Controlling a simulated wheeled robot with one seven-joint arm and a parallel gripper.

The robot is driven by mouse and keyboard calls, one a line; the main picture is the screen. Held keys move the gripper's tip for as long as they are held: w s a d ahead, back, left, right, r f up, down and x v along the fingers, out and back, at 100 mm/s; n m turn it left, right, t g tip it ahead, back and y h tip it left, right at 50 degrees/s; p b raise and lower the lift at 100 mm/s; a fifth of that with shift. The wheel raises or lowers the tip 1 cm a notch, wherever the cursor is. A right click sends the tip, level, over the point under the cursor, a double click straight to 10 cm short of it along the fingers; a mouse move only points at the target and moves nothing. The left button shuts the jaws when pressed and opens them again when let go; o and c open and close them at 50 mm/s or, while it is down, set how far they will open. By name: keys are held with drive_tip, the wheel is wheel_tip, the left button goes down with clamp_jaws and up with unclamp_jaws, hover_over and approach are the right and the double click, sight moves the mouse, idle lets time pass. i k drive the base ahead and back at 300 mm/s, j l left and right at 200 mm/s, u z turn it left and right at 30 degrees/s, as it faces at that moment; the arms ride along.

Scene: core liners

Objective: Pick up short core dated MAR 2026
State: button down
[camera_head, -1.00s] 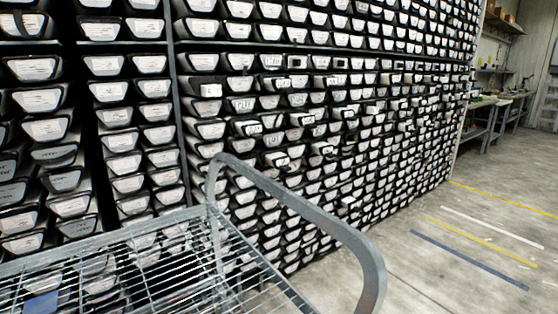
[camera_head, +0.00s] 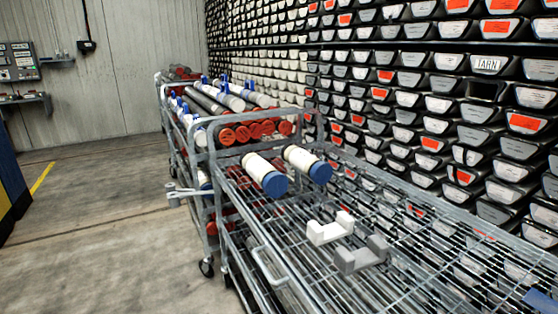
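Two short white cores with blue end caps lie side by side on the wire top shelf of the near cart. The left short core (camera_head: 259,170) and the right short core (camera_head: 304,160) point their blue caps toward me. No date is readable on either one. The cart's wire shelf (camera_head: 400,275) stretches toward me in the lower right. My gripper is not in view.
A white cradle (camera_head: 329,229) and a grey cradle (camera_head: 361,255) sit on the shelf near the cores. Longer red-capped cores (camera_head: 258,129) lie on a cart behind. A rack of labelled trays (camera_head: 440,105) lines the right. Floor (camera_head: 110,235) at left is clear.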

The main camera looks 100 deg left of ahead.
sight(320, 172)
drive_tip(key=k+u, duration=0.2)
drive_tip(key=u, duration=0.3)
drive_tip(key=k+j+u, duration=0.1)
drive_tip(key=u, duration=0.8)
drive_tip(key=i+u, duration=0.15)
drive_tip(key=u, duration=0.25)
drive_tip(key=j+u, duration=0.1)
drive_tip(key=u, duration=0.35)
drive_tip(key=i+u, duration=0.15)
drive_tip(key=u, duration=0.25)
